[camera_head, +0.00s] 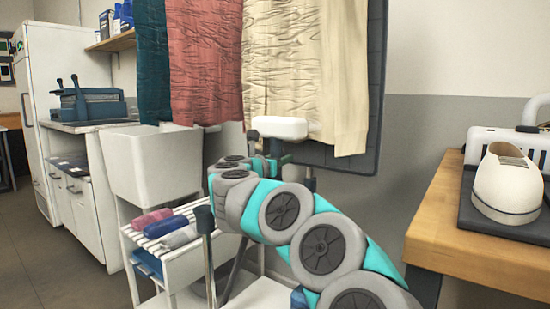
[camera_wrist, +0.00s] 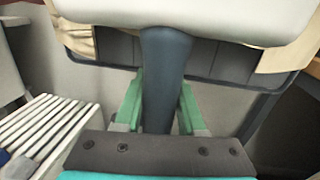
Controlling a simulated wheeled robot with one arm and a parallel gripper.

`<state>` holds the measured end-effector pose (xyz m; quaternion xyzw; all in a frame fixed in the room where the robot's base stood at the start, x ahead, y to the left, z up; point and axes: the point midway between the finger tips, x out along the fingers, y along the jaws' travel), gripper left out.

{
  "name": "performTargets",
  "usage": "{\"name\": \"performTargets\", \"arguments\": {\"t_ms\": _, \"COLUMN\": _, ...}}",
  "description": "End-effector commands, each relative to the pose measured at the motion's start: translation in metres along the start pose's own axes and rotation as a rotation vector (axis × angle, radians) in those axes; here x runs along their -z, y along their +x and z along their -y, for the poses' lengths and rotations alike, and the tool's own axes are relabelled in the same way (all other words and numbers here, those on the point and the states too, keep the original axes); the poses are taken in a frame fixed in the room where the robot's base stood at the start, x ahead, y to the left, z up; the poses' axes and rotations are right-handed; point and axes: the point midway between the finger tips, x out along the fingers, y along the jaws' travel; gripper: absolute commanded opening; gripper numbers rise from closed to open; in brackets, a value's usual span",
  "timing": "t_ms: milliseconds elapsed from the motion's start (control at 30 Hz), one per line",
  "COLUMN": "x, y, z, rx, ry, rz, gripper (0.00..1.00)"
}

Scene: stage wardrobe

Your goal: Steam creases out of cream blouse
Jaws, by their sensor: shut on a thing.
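The cream blouse (camera_head: 290,60) hangs in front of a dark board (camera_head: 375,80) in the head view. Wrinkles cover its left and middle; its right side looks smoother. Parts of it show at the top of the wrist view (camera_wrist: 75,37). My gripper (camera_wrist: 160,100) is shut on the dark handle of the steamer (camera_wrist: 166,65), with a green finger on each side. My arm hides part of the handle there.
A creased red garment (camera_head: 205,60) and a teal one (camera_head: 153,60) hang to the left. Below stands a white slatted rack (camera_head: 190,210) with rolled cloths. A white sink (camera_head: 150,165) is behind it.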

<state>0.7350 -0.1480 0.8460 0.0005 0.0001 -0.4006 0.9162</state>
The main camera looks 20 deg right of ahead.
Motion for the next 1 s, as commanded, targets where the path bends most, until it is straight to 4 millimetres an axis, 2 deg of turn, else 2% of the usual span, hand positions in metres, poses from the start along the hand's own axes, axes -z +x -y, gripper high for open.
{"name": "performTargets", "arguments": {"t_ms": 567, "x": -0.002, "y": 0.005, "z": 0.001, "rx": 0.001, "ry": 0.000, "rz": 0.001, "gripper": 0.00}}
{"name": "performTargets", "arguments": {"t_ms": 1000, "x": -0.023, "y": 0.005, "z": 0.002, "rx": 0.002, "ry": 0.001, "rz": 0.001, "gripper": 0.00}}
